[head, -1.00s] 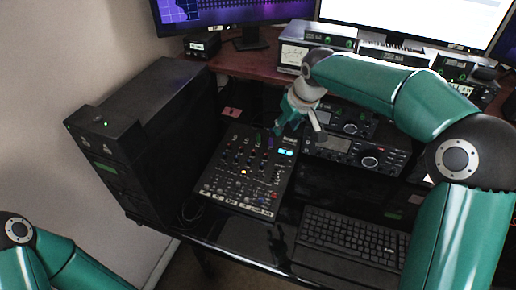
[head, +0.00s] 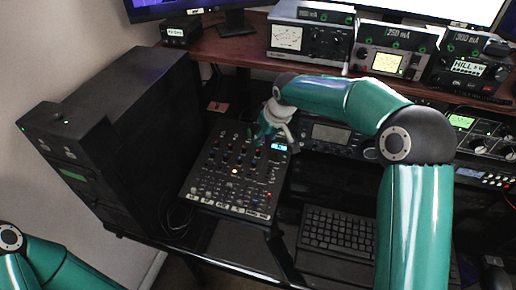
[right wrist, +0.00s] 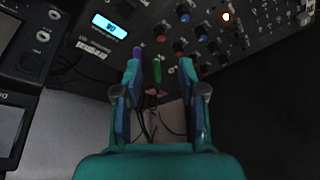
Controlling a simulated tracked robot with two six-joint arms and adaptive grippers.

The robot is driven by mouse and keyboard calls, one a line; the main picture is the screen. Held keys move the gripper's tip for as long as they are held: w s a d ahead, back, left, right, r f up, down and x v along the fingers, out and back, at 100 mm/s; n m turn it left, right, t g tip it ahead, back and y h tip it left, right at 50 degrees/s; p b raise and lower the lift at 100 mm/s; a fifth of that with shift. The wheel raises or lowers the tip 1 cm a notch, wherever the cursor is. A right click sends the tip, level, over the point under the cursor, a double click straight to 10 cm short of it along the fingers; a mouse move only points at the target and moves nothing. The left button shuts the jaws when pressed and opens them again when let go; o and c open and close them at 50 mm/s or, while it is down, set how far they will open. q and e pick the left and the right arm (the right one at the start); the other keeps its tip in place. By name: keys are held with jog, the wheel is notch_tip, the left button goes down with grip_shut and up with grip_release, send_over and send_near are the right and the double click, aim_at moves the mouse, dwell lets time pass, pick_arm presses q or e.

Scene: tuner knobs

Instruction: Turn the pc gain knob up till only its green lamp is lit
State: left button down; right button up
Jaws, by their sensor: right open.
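The black mixer (head: 228,190) lies on the desk with rows of small coloured knobs and a lit blue display (head: 279,147). I cannot read which knob is the pc gain. No green lamp is clearly lit there. My right gripper (head: 262,136) is over the mixer's far edge. In the right wrist view its fingers (right wrist: 160,72) are open, with a purple knob (right wrist: 137,52) and a green knob (right wrist: 157,72) between or close beside them. Contact is unclear. My left gripper is out of view.
A black PC tower (head: 110,140) stands left of the mixer. A keyboard (head: 337,232) lies to the right. Radio units (head: 330,135) stand behind my right arm. Meter boxes (head: 309,38) sit on the wooden shelf (head: 225,52). Cables hang beyond the mixer's edge.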

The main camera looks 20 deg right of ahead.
aim_at(258, 150)
jog(key=p+x, duration=0.1)
jog(key=x, duration=0.8)
jog(key=shift+w+f, duration=0.1)
jog(key=shift+w, duration=0.05)
jog(key=shift+c, duration=0.2)
